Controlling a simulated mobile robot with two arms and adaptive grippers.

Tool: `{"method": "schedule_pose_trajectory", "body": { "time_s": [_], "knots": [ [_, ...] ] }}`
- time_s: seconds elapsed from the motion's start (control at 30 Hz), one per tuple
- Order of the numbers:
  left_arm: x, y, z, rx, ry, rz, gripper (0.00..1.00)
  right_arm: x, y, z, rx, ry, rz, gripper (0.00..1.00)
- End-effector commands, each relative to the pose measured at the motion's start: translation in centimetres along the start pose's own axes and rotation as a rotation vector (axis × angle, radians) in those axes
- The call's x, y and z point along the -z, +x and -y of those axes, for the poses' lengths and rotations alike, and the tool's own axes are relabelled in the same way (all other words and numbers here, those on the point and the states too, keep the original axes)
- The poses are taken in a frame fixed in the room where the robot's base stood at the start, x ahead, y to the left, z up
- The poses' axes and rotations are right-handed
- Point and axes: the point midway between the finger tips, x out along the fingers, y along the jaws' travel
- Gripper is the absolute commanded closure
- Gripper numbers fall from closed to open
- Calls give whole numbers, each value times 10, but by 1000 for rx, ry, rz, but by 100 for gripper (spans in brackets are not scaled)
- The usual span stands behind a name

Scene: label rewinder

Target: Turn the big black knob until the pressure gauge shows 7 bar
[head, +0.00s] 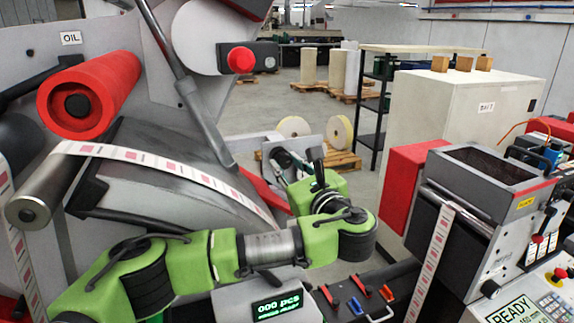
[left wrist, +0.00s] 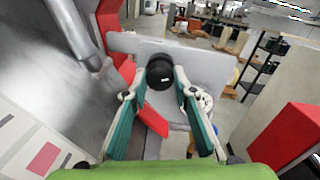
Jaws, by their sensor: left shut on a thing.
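The big black knob (left wrist: 160,72) is round and sits on a grey panel (left wrist: 170,50), in the upper middle of the left wrist view. My left gripper (left wrist: 158,88) has one finger on each side of it and is shut on it. In the head view my green left arm reaches across to that panel, and the gripper (head: 288,161) is partly hidden by my own wrist. My right gripper is not in view.
A red roller (head: 88,96) and a curved grey cover with a label strip (head: 150,160) stand at the left. A red button box (head: 240,60) is above. A printer unit (head: 480,215) and white cabinet (head: 450,110) stand at the right.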

Motion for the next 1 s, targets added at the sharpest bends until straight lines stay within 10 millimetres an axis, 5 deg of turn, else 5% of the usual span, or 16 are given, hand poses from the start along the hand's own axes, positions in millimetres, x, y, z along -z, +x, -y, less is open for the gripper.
{"method": "schedule_pose_trajectory", "body": {
  "time_s": [0.47,1.0],
  "knots": [
    [0,2,-1,0,83,4,96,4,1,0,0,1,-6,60],
    [-1,2,-2,2,546,25,96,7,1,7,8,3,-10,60]
  ]
}}
